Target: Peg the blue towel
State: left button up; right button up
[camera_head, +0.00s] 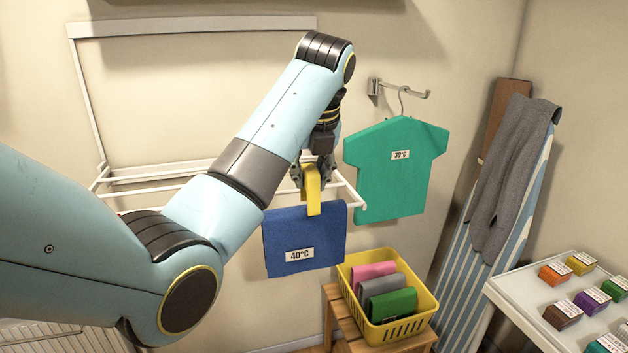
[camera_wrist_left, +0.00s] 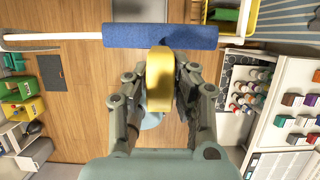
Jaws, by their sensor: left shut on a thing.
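The blue towel (camera_head: 283,236) with a "40°C" label hangs folded over the front rail of the white wall rack. In the left wrist view the towel (camera_wrist_left: 122,36) is a blue roll along the rail. My left gripper (camera_head: 311,184) is shut on a yellow peg (camera_head: 313,196) at the towel's top edge. The peg (camera_wrist_left: 160,84) points at the towel in the left wrist view, its far end overlapping the towel's edge. I cannot tell whether the peg straddles the towel and rail. My right gripper is not in view.
The white rack (camera_head: 354,196) is partly hidden by my left arm. A green shirt (camera_head: 392,172) hangs from a wall hook at right. A yellow basket (camera_head: 419,311) of folded cloths stands on a wooden stool below. A grey garment (camera_head: 512,165) drapes over a striped ironing board.

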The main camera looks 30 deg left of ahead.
aim_at(303, 206)
pick_arm(q)
jog(key=shift+w+a, duration=1.45)
jog(key=shift+a, duration=0.3)
jog(key=shift+d+f, duration=0.1)
jog(key=shift+f, duration=3.3)
jog(key=shift+s+f, duration=0.25)
jog(key=shift+f, duration=0.1)
grip_shut()
jog(key=shift+d, duration=0.1)
jog(key=o, duration=1)
grip_release()
jog(key=shift+f, duration=0.1)
jog(key=shift+w, duration=0.1)
